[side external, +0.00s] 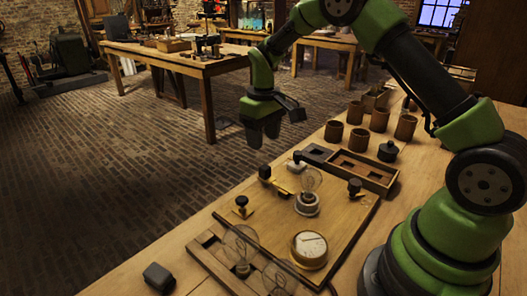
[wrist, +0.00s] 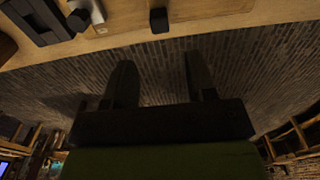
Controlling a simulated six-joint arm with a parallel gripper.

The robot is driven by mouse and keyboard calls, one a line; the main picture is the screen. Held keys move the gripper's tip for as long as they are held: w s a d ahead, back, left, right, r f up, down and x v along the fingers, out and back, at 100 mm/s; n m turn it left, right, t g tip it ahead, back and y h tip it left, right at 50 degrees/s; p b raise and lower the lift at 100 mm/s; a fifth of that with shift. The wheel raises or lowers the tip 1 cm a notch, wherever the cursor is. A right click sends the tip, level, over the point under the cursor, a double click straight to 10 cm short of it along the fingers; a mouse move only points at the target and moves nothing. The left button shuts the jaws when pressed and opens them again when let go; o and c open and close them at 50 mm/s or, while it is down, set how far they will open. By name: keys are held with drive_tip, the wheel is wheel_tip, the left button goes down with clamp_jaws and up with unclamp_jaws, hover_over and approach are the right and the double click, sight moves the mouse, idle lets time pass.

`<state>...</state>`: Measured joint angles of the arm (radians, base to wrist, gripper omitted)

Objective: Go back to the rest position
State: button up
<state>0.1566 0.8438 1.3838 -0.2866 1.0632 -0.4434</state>
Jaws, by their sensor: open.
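My gripper (side external: 263,142) hangs pointing down in the side view, in the air past the far edge of the workbench, with nothing held. In the wrist view my gripper (wrist: 160,65) shows two dark fingers spread apart, with only brick floor between them. Several brown cylindrical jars (side external: 359,139) stand upright on the bench at the right, well apart from my gripper.
A wooden board (side external: 345,222) carries a bulb (side external: 308,197), a round dial (side external: 309,248) and black-knobbed parts. A slotted rack with more bulbs (side external: 240,252) lies nearer. A small dark block (side external: 159,277) sits at the front left. The space around my gripper looks clear.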

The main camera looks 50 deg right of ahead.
drive_tip(key=shift+r, duration=0.45)
drive_tip(key=s+a+r+m+t, duration=0.1)
drive_tip(key=s+a+r+t, duration=0.1)
drive_tip(key=s+r, duration=0.35)
drive_tip(key=s+a+r+m+t, duration=0.1)
drive_tip(key=s+a+r, duration=0.15)
drive_tip(key=r, duration=0.55)
drive_tip(key=s+a+r+m+t+y, duration=0.1)
drive_tip(key=s+a+t, duration=0.1)
drive_tip(key=s, duration=0.6)
drive_tip(key=s+a+r+m+t+y, duration=0.1)
drive_tip(key=s+a+r+t, duration=0.1)
drive_tip(key=s, duration=0.5)
drive_tip(key=shift+s+a+r, duration=0.15)
drive_tip(key=shift+s+r, duration=0.05)
drive_tip(key=shift+s, duration=0.15)
